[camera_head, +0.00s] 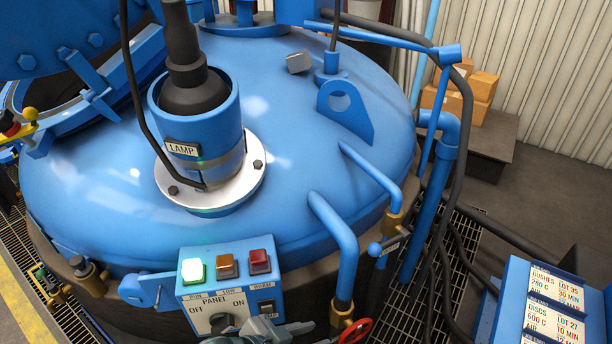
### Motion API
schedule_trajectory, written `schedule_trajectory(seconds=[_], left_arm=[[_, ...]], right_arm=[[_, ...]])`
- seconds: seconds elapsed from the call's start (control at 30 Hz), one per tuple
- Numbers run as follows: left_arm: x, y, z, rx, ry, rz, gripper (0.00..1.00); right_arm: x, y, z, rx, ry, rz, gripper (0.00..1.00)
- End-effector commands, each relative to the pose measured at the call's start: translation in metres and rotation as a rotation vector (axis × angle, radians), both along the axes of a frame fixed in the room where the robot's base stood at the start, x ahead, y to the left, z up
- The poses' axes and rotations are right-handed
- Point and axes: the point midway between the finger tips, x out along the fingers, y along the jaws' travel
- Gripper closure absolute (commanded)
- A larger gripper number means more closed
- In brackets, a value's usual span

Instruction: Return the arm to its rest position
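Grey metal parts that look like one of my grippers (284,331) show at the bottom edge, just in front of the lower part of the control panel (187,302). Most of it is cut off by the frame, and I cannot tell which arm it belongs to or whether its fingers are open. I see nothing clearly held in it. The panel has a lit green button (193,270), an amber button (227,265), a red button (259,261) and a dark OFF/ON knob (223,323). I cannot tell whether the gripper touches the panel.
The blue furnace lid (270,130) fills the middle, with a lamp housing (205,125) on top. Blue pipes (338,240) and a red valve wheel (355,331) stand right of the panel. A label board (512,262) is at the lower right. Boxes (480,86) stand behind.

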Motion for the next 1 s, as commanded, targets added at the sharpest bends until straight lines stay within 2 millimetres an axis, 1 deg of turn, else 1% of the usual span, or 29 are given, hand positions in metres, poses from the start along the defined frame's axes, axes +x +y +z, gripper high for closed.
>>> schedule_trajectory(seconds=[0.07, 0.17, 0.27, 0.37, 0.4, 0.5, 0.6, 0.8, 1.0], left_arm=[[-0.005, 0.008, -0.002, -0.001, 0.024, 0.064, 0.69], [-0.009, 0.027, -0.006, 0.017, 0.055, 0.152, 0.69], [-0.017, 0.053, -0.016, 0.048, 0.1, 0.247, 0.69], [-0.031, 0.084, -0.03, 0.089, 0.158, 0.346, 0.69], [-0.038, 0.098, -0.035, 0.106, 0.184, 0.386, 0.69], [-0.059, 0.13, -0.05, 0.157, 0.248, 0.473, 0.69], [-0.079, 0.156, -0.061, 0.199, 0.302, 0.54, 0.69], [-0.116, 0.195, -0.076, 0.27, 0.393, 0.637, 0.69], [-0.154, 0.227, -0.087, 0.334, 0.475, 0.714, 0.69]], right_arm=[[0.0, 0.0, 0.0, 0.0, 0.0, 0.0, 1.0], [0.0, 0.0, 0.0, 0.0, 0.0, 0.0, 1.0], [0.0, 0.0, 0.0, 0.0, 0.0, 0.0, 1.0], [0.0, 0.0, 0.0, 0.0, 0.0, 0.0, 1.0], [0.0, 0.0, 0.0, 0.0, 0.0, 0.0, 1.0], [0.0, 0.0, 0.0, 0.0, 0.0, 0.0, 1.0], [0.0, 0.0, 0.0, 0.0, 0.0, 0.0, 1.0], [0.0, 0.0, 0.0, 0.0, 0.0, 0.0, 1.0], [0.0, 0.0, 0.0, 0.0, 0.0, 0.0, 1.0]])
